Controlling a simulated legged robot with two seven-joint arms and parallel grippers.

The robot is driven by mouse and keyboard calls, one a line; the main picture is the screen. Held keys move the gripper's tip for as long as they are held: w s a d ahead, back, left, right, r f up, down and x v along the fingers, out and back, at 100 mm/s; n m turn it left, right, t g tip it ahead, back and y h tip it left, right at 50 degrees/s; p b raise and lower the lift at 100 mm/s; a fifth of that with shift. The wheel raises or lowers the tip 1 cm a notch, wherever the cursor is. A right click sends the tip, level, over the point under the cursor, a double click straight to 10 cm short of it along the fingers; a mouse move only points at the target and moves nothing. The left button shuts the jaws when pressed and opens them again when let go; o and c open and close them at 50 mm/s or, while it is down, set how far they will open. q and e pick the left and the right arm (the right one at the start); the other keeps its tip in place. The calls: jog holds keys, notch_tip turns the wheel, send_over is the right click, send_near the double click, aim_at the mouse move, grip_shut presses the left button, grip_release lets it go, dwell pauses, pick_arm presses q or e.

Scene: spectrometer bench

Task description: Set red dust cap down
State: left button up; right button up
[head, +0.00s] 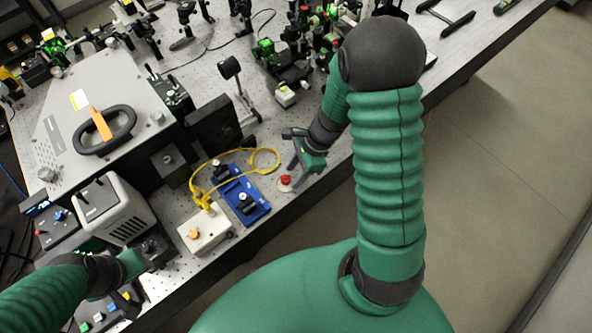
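My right gripper (289,151) is just above and to the right of the cap in the picture. Its two dark fingers look spread apart with nothing visible between them. The lower finger ends close to the cap; I cannot tell whether it touches. My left gripper (154,251) is at the lower left, beside the grey-white instrument box. Its fingers are too dark and small to read.
A blue plate (262,208) with black knobs lies left of the cap, with a yellow cable (251,150) looped over it. A white box (192,236) with an orange knob stands farther left. A large grey spectrometer housing (65,115) and crowded optics fill the back.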

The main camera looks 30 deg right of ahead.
jog(key=a, duration=0.2)
jog(key=a+r, duration=0.1)
jog(key=a, duration=0.1)
jog(key=shift+w+a, duration=0.1)
jog(key=shift+a, duration=0.05)
jog(key=d+f+p+v, duration=0.1)
jog(key=d+p+v, duration=0.1)
jog(key=v, duration=1)
pick_arm(q)
jog(key=shift+w+a+r, duration=0.1)
jog(key=shift+a+r, duration=0.2)
jog(key=shift+a, duration=0.35)
jog(key=shift+a+r, duration=0.3)
jog(key=shift+a, duration=0.3)
pick_arm(e)
jog(key=s+a+n+h, duration=0.1)
jog(key=a+n, duration=0.3)
jog(key=n, duration=0.7)
jog(key=s+a+n+t+h, duration=0.1)
jog(key=a+n+h, duration=0.2)
jog(key=n, duration=0.8)
jog(key=a, duration=0.2)
jog(key=shift+s+a, duration=0.35)
